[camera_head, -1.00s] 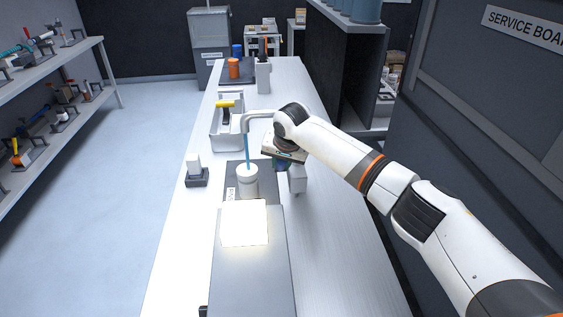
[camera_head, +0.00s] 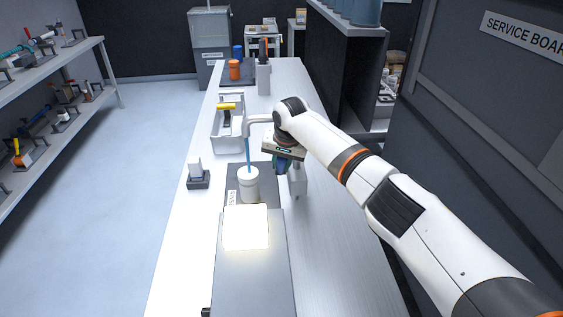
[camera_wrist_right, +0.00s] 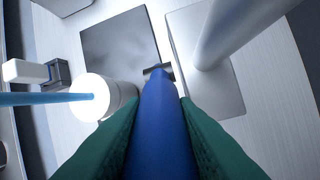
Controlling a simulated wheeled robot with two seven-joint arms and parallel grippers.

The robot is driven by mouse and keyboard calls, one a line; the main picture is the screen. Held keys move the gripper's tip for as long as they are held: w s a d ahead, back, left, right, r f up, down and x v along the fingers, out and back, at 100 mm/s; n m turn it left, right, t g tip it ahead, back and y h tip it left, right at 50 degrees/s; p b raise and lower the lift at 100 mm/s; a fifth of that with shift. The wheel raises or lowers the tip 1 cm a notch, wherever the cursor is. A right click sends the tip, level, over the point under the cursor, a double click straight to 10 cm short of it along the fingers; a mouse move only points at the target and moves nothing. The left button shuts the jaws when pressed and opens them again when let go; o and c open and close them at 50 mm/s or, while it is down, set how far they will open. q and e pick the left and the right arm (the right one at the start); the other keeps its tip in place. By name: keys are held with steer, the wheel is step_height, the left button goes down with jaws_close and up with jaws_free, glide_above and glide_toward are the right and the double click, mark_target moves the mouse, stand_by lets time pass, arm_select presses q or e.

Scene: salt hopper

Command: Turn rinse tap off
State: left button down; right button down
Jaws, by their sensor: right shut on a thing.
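The rinse tap's pale spout (camera_head: 258,119) arches over the bench. A blue stream (camera_head: 248,154) runs from it down into a white cup (camera_head: 249,186); the stream (camera_wrist_right: 45,98) and cup (camera_wrist_right: 106,97) also show in the right wrist view. My right gripper (camera_head: 281,166) is beside the spout, right of the cup. In the wrist view its green fingers (camera_wrist_right: 158,112) are shut around a blue lever-like piece (camera_wrist_right: 165,130), which looks like the tap's handle. The hand and arm hide much of the tap body in the head view. My left gripper is not in view.
A dark mat (camera_head: 232,172) lies under the cup, with a bright panel (camera_head: 246,227) in front. A small white block on a black stand (camera_head: 198,180) is left. A grey tray (camera_head: 216,133) with a yellow-handled tool stands behind. The bench's right side is clear.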

steer(key=shift+r, duration=0.1)
steer(key=c, duration=1.1)
jaws_free()
steer(key=shift+c, duration=0.2)
steer(key=b+v, duration=0.2)
steer(key=v, duration=1)
steer(key=shift+b, duration=0.35)
steer(key=shift+d, duration=0.1)
